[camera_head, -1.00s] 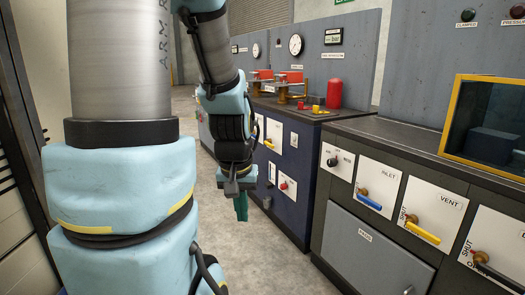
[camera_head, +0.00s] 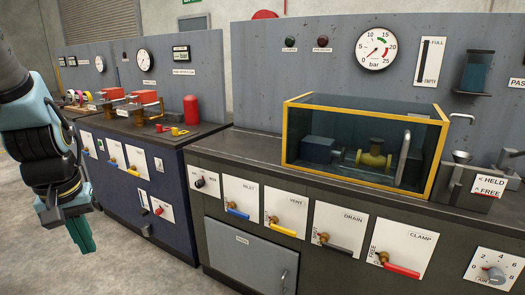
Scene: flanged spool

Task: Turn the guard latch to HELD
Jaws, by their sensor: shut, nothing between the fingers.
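A small plate marked HELD and FREE (camera_head: 490,186) stands on the bench top at the right, beside the yellow-framed clear guard (camera_head: 437,165). HELD is the upper word and FREE the lower. The latch's own lever cannot be told apart clearly at this size, so its position is unclear. My gripper (camera_head: 80,234) hangs at the far left with its teal fingers pointing down, shut and empty. It is far from the guard and the plate, over the floor in front of the blue bench.
The dark bench (camera_head: 240,152) carries INLET, VENT, DRAIN and CLAMP levers on its front. A funnel and curved spout (camera_head: 459,138) stand near the HELD/FREE plate. A blue bench (camera_head: 150,187) with a red cylinder (camera_head: 191,110) stands left. Grey floor is clear at front left.

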